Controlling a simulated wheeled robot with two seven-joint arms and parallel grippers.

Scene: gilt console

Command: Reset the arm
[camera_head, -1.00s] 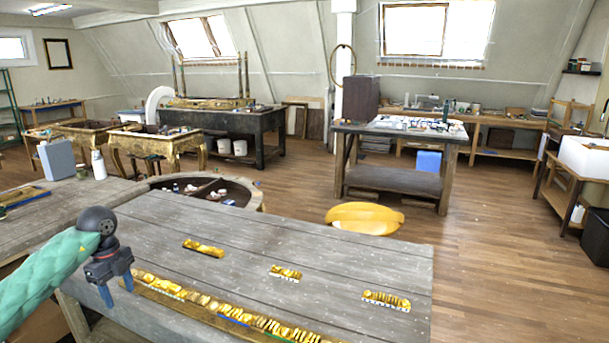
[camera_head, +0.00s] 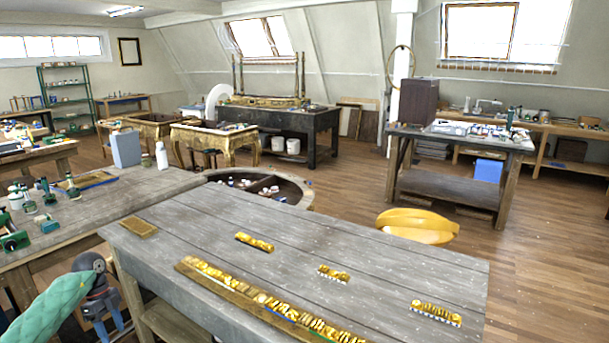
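My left gripper (camera_head: 108,328) is at the lower left of the head view, beside the left end of the grey wooden table (camera_head: 215,222) and apart from the gold pieces. Its two blue fingers are spread apart with nothing seen between them, and the tips run close to the bottom edge. My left arm with its green sleeve (camera_head: 50,310) comes in from the lower left corner. My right gripper is not in view.
On the table lie a long gilt strip (camera_head: 250,298), short gilt pieces (camera_head: 254,242), (camera_head: 333,274), (camera_head: 435,313) and a flat gilt piece (camera_head: 138,229). A second bench (camera_head: 120,193) holds bottles and tools. A yellow chair (camera_head: 418,226) stands behind. Wooden floor is clear at right.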

